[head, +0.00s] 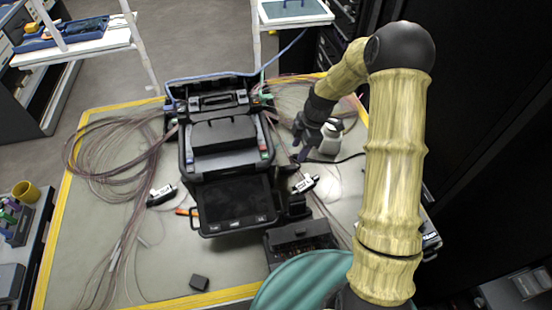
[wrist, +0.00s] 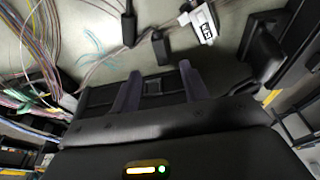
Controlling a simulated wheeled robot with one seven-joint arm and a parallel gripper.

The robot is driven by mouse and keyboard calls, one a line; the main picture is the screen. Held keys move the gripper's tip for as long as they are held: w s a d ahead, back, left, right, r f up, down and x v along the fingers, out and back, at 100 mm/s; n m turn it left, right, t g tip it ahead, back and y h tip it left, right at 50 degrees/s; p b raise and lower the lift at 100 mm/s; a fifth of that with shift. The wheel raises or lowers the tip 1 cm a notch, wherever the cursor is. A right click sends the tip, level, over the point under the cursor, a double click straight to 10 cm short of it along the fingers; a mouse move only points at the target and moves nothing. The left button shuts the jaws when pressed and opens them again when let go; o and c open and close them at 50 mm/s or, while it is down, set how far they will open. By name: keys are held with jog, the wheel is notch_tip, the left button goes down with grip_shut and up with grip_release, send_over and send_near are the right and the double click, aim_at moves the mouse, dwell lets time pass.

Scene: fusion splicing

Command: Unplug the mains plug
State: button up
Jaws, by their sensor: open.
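My gripper (head: 301,146) is at the right side of the black splicer (head: 222,150), above the table. In the wrist view its two dark fingers (wrist: 157,80) are spread apart with nothing held between them. A black plug-like end on a black cable (wrist: 129,28) lies beyond the fingertips, up and to the left; I take it for the mains plug, though its shape is not clear. The black cable (head: 345,159) runs right from beside the splicer in the head view. The plug's socket cannot be made out.
Thin fibre bundles (head: 105,158) spread left of the splicer. A white labelled piece (wrist: 203,23) and a small black block (wrist: 160,47) lie near the fingertips. A white-and-grey bottle (head: 331,138) stands close to my gripper.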

jog(key=v, duration=0.8)
jog(key=s+d+r+m+t+h+p, duration=0.1)
jog(key=s+r+m, duration=0.3)
jog(key=s+m, duration=0.6)
jog(key=s+d+r+m+t+h+p, duration=0.1)
jog(key=s+d+r+m+t, duration=0.1)
jog(key=s+m, duration=0.8)
notch_tip(320, 180, up, 2)
jog(key=shift+s+d+h, duration=0.15)
jog(key=shift+d+h, duration=0.25)
jog(key=shift+d, duration=0.3)
